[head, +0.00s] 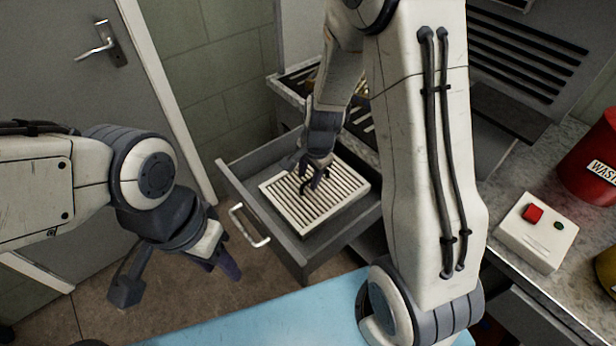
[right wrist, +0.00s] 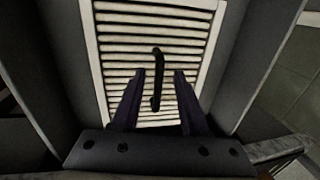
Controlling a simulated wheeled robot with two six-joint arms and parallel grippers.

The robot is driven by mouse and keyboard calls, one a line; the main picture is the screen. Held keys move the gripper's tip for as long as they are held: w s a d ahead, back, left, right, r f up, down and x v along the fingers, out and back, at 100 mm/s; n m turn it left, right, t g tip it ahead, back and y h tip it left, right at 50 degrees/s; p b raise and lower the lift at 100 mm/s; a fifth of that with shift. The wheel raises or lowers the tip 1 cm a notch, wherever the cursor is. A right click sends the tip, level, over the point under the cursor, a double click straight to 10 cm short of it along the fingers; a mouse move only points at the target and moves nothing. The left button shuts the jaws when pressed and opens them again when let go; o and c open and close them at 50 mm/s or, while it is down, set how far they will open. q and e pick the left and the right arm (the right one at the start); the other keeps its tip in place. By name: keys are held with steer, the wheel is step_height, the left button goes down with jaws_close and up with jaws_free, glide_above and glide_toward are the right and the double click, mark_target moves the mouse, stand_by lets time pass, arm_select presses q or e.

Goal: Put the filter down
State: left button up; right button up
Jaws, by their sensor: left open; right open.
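The filter (head: 297,212) is a flat, pale slatted panel with a white frame and a dark handle. It lies in the open grey drawer (head: 290,253). In the right wrist view the filter (right wrist: 120,45) fills the middle, with its handle (right wrist: 156,80) upright in the picture. My right gripper (head: 315,185) is over the filter. Its fingers (right wrist: 157,78) are open on either side of the handle, with a gap to each side. My left gripper (head: 180,285) is open and empty, left of the drawer and above the floor.
The drawer's front has a pale bar handle (head: 249,226). A light blue surface (head: 270,318) lies in front. On the right counter are a white box with a red button (head: 537,232) and a red waste container (head: 592,165). A grey door (head: 90,100) stands at left.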

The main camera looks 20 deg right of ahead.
mark_target(314, 197)
step_height(314, 197, up, 10)
steer(key=s+p, duration=0.2)
steer(key=s+a+r+n+g, duration=0.1)
steer(key=s+a+r+n, duration=0.2)
steer(key=s+a+n, duration=0.3)
steer(key=s+a+r+n+g, duration=0.1)
steer(key=s+a+r+n, duration=0.3)
steer(key=s+n, duration=1)
steer(key=shift+s+a+n, duration=0.3)
steer(key=shift+a+n, duration=0.4)
steer(key=shift+a, duration=0.55)
steer(key=shift+r, duration=0.1)
